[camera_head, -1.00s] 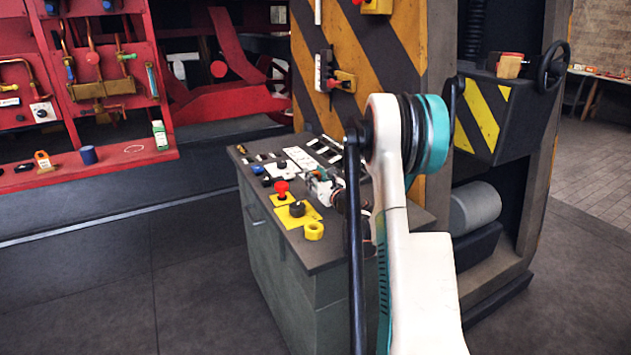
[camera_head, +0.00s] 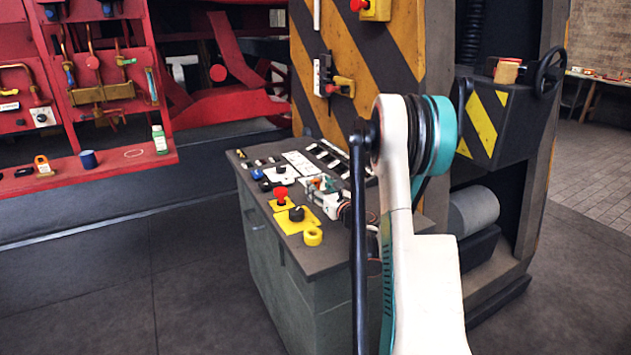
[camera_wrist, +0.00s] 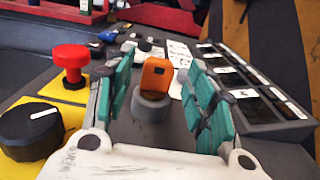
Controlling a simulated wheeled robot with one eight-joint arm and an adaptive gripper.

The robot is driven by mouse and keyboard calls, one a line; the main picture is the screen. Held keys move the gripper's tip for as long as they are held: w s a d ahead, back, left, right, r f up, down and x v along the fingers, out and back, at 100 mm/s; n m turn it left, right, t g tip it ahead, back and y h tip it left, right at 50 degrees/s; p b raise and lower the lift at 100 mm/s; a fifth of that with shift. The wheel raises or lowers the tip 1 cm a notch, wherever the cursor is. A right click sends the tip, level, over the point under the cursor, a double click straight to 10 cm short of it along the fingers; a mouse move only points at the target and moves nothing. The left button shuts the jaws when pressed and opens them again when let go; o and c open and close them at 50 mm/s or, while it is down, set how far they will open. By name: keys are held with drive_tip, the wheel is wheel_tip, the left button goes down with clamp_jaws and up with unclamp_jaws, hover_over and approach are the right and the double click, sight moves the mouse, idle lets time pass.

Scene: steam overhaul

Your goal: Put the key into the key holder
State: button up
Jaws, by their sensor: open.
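An orange piece with a small hole, which looks like the key (camera_wrist: 156,78), stands upright on a grey round base (camera_wrist: 151,105) on the console top. In the wrist view my gripper (camera_wrist: 161,75) has its teal fingers spread apart, one on each side of the orange piece. A gap shows on both sides. I cannot tell for sure which thing is the key holder.
The console top (camera_head: 310,262) carries a red button (camera_head: 281,194), a black knob on a yellow plate (camera_head: 296,214), a yellow ring (camera_head: 313,237) and a black slotted rack (camera_wrist: 255,95) to the right of my gripper. A striped pillar (camera_head: 400,50) rises behind.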

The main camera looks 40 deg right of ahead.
drive_tip(key=p+v, duration=0.1)
drive_tip(key=v, duration=0.7)
drive_tip(key=shift+p, duration=0.35)
